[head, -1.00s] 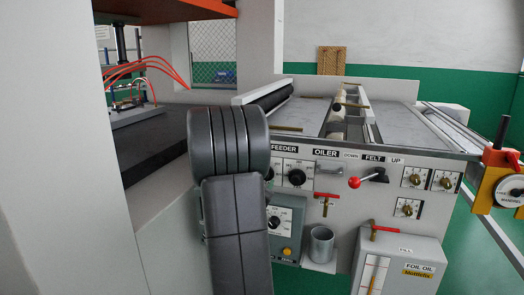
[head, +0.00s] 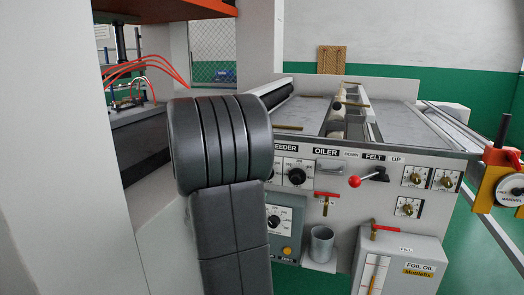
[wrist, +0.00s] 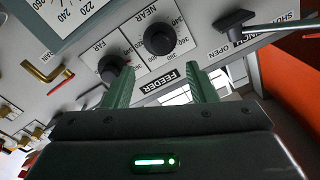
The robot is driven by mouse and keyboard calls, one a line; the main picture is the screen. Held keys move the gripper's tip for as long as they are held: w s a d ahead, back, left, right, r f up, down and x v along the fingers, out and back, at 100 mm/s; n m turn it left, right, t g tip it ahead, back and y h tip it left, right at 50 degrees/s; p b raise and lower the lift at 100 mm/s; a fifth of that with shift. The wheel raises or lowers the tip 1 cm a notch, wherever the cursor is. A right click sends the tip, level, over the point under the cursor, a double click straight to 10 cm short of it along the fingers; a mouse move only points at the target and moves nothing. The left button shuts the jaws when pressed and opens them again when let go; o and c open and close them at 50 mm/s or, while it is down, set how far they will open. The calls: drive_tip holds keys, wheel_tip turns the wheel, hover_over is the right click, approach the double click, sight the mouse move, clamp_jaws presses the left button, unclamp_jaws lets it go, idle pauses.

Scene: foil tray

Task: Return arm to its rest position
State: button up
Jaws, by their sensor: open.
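My gripper (wrist: 162,88) shows in the wrist view with its two green fingers apart and nothing between them. Past the fingertips is the feeder panel, with a FEEDER label (wrist: 170,78) and two black knobs, the NEAR knob (wrist: 159,40) and the FAR knob (wrist: 112,68). The fingers overlap the panel in the picture; I cannot tell whether they touch it. In the head view my dark arm stands upright in front of the left part of the machine, and the gripper is hidden there.
The oiler machine (head: 385,160) has a red-knobbed felt lever (head: 355,182), a metal cup (head: 321,243) and a foil oil box (head: 410,255). A white wall (head: 50,150) stands close on the left. A yellow mandrel unit (head: 500,185) is at the right. Green floor shows at lower right.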

drive_tip(key=x, duration=0.6)
drive_tip(key=p+x, duration=0.1)
drive_tip(key=x, duration=0.2)
drive_tip(key=shift+w+r, duration=0.15)
drive_tip(key=shift+r, duration=0.1)
drive_tip(key=shift+n+p, duration=0.9)
drive_tip(key=shift+p, duration=0.1)
drive_tip(key=n+p, duration=0.5)
drive_tip(key=p, duration=0.3)
drive_tip(key=shift+n+p, duration=0.3)
drive_tip(key=shift+n, duration=0.1)
drive_tip(key=b+v, duration=0.2)
drive_tip(key=v, duration=1.2)
drive_tip(key=shift+b, duration=0.3)
drive_tip(key=shift+d, duration=0.2)
